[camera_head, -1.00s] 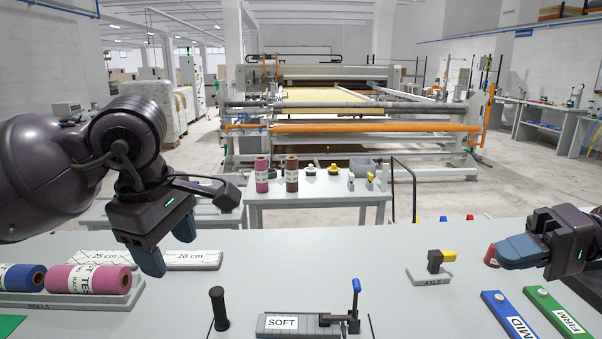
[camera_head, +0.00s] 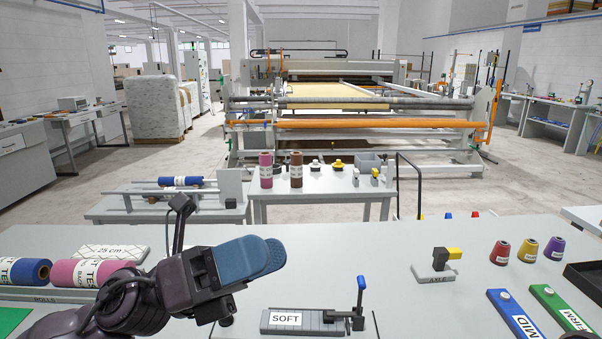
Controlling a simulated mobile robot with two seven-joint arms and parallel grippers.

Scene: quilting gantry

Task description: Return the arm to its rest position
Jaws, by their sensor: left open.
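My left gripper (camera_head: 258,258) is over the front left of the near table, with its blue fingers pointing right. It is open, with nothing between the fingers. The fingers nearly overlap from this side. The left arm comes in from the bottom left and hides part of the rolls' rack and the table.
Blue (camera_head: 22,271) and pink (camera_head: 88,272) rolls lie beside the arm. The AXLE stand (camera_head: 437,270), several thread cones (camera_head: 527,250) and a black tray (camera_head: 590,279) are right. The table's middle is clear.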

